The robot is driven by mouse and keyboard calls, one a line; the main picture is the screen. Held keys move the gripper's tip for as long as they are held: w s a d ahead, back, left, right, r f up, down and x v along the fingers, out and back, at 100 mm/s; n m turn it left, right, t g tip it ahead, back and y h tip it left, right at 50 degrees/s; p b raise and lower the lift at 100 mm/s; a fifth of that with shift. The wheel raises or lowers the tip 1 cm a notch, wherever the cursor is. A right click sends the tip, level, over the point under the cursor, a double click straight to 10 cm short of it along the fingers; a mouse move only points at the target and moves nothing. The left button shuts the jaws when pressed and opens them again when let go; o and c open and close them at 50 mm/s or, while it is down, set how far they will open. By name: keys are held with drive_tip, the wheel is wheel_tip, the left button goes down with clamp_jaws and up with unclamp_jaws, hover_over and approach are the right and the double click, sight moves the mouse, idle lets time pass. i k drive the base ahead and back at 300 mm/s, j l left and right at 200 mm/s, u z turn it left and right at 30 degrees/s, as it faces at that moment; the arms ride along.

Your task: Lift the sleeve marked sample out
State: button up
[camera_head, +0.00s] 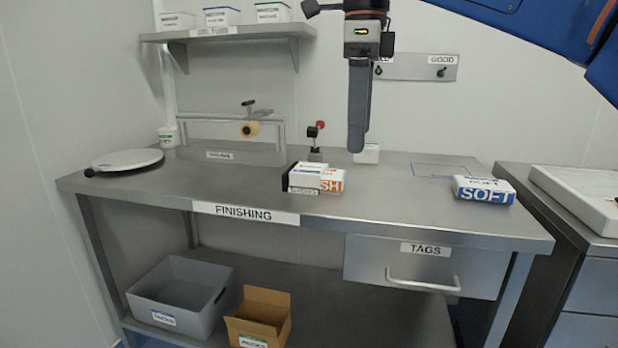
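A small dark-ended holder or box with a white front label (303,191) sits on the bench. Its lettering is too small to read, so I cannot tell whether it says sample. A white pack with an orange end marked "SH" (331,180) sits against it on the right; part of its lettering is hidden. No sleeve clearly marked sample can be read. My gripper (358,148) hangs pointing down above the back of the bench, right of the packs and apart from them. Its fingers overlap edge-on, so its opening is hidden.
A blue and white pack marked "SOFT" (483,190) lies at the bench's right. A round white plate (128,160) and a roll dispenser (250,129) stand left. A red-knobbed post (314,138) stands behind the packs. The bench (400,205) is clear at its front right.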

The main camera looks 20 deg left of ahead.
sight(304, 174)
drive_tip(key=i+j, duration=0.3)
drive_tip(key=i, duration=0.15)
drive_tip(key=i+j, duration=0.35)
drive_tip(key=i, duration=0.1)
